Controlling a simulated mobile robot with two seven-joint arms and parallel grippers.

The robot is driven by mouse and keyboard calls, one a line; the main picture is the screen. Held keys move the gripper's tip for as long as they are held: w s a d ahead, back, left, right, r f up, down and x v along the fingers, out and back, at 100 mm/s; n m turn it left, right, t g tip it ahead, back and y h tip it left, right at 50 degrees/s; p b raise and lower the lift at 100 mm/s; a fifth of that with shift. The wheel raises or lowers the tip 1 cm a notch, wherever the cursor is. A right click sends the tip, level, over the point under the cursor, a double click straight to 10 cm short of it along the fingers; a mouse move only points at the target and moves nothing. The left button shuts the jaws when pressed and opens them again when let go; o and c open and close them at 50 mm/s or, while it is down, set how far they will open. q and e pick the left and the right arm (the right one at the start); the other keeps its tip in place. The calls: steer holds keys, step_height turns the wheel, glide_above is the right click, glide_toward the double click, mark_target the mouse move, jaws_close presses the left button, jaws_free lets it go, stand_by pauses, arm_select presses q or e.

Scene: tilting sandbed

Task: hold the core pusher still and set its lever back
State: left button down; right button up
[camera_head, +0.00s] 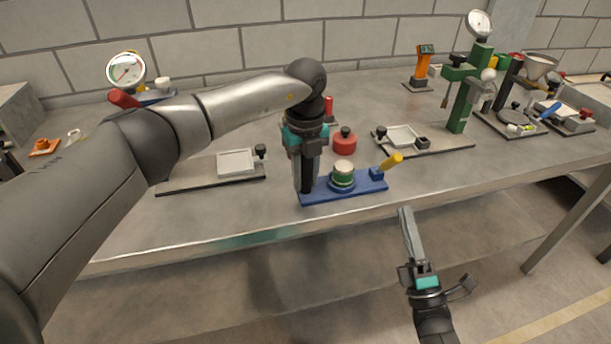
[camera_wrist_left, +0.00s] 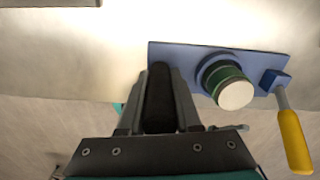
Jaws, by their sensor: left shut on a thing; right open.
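The core pusher has a flat blue base (camera_head: 345,191) near the table's front edge; its base also shows in the left wrist view (camera_wrist_left: 200,52). A green cylinder with a cream top (camera_head: 343,172) stands on it. The lever with a yellow handle (camera_head: 391,161) is at the right end, leaning up and right; it also shows in the left wrist view (camera_wrist_left: 294,140). My left gripper (camera_head: 306,186) points down at the left end, shut on a black upright grip (camera_wrist_left: 159,98). My right gripper (camera_head: 406,222) is open and empty, in front of the table edge, below and right of the lever.
A red round weight (camera_head: 344,142) stands behind the core pusher. A plate with a white tray (camera_head: 235,162) lies to the left, another tray plate (camera_head: 405,137) to the back right. A green gauge stand (camera_head: 463,95) rises beyond it. The table right of the lever is clear.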

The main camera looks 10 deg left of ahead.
mark_target(387, 164)
steer(key=shift+o, duration=0.6)
stand_by(0.3)
step_height(387, 164, up, 8)
steer(key=a+n+g+h, duration=0.1)
steer(key=n+g+h, duration=0.45)
steer(key=n, duration=0.55)
steer(key=shift+t+h, duration=0.25)
steer(key=shift+t, duration=0.1)
steer(key=x, duration=1.1)
steer(key=shift+w+a, duration=0.1)
steer(key=shift+a, duration=0.15)
jaws_close()
stand_by(0.9)
